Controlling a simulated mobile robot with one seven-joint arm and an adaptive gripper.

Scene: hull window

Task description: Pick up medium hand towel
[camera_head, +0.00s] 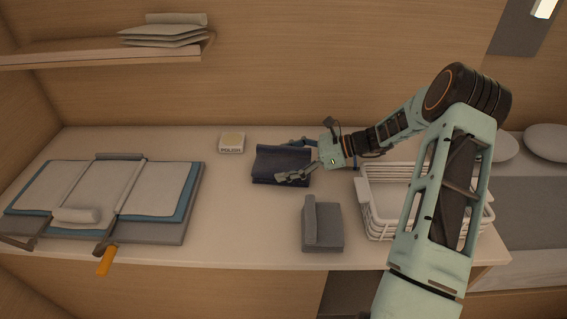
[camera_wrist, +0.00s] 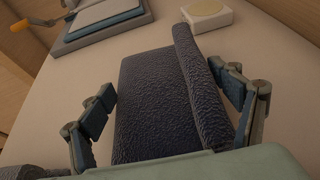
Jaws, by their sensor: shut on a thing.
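A folded dark navy towel (camera_head: 279,165) with a raised fold along one side lies on the counter, behind the grey towel. It fills the middle of the wrist view (camera_wrist: 155,105). My gripper (camera_head: 298,161) reaches it from the right. In the wrist view its two fingers (camera_wrist: 165,84) stand on either side of the navy towel, shut on it. The towel appears to rest on the counter; its near end is hidden by my gripper. A smaller folded grey towel (camera_head: 326,228) lies nearer the front edge, apart from my gripper.
A white wire basket (camera_head: 375,219) stands right of the grey towel, under my arm. A polish box (camera_head: 231,143) sits behind left of the navy towel. A folding board with cloth (camera_head: 150,232) lies at left. Folded cloths (camera_head: 165,30) rest on a shelf (camera_head: 95,55).

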